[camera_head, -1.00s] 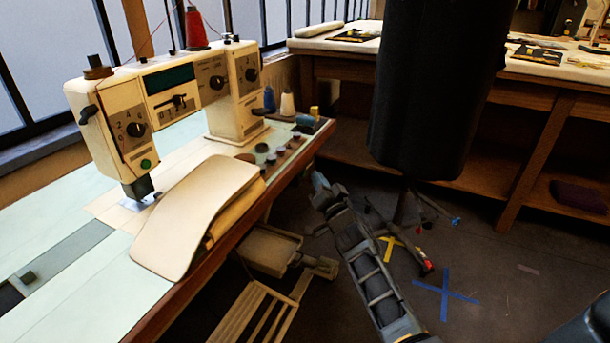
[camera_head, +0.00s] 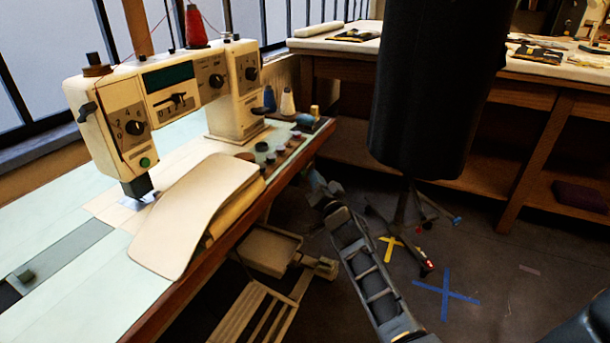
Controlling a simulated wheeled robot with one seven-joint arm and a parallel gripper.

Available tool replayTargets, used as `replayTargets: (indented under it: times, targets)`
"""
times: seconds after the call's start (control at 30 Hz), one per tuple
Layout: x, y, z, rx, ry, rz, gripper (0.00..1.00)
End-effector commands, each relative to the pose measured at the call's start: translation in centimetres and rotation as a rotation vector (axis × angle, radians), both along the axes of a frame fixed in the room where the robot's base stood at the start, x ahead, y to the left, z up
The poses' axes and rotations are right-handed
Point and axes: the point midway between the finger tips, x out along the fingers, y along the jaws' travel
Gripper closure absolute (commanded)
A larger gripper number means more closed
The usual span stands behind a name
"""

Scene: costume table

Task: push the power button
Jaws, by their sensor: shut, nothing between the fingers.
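The sewing machine (camera_head: 165,95) is cream and stands on the pale table (camera_head: 60,235) at the left. A small round green button (camera_head: 145,162), which looks like the power button, sits low on the front of its left head, below a dial. My gripper (camera_head: 314,182) is small in this view, just off the table's right edge and well to the right of the green button. It is shut, touches nothing that I can see, and is partly hidden by my own wrist.
A pale curved pad (camera_head: 195,215) lies at the table's front edge. Thread spools (camera_head: 287,102) and small round items (camera_head: 262,147) stand near the right end. A dark dress form (camera_head: 435,90) on a stand is beyond my arm. A wooden slatted chair (camera_head: 262,300) is below the table.

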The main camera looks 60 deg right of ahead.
Motion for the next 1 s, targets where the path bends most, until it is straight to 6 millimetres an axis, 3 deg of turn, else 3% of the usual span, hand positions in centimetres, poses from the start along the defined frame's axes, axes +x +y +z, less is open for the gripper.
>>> replayTargets:
  times: [1.0]
  targets:
    - [0.87, 0.05, 0.0, -0.002, 0.0, 0.0, 1.0]
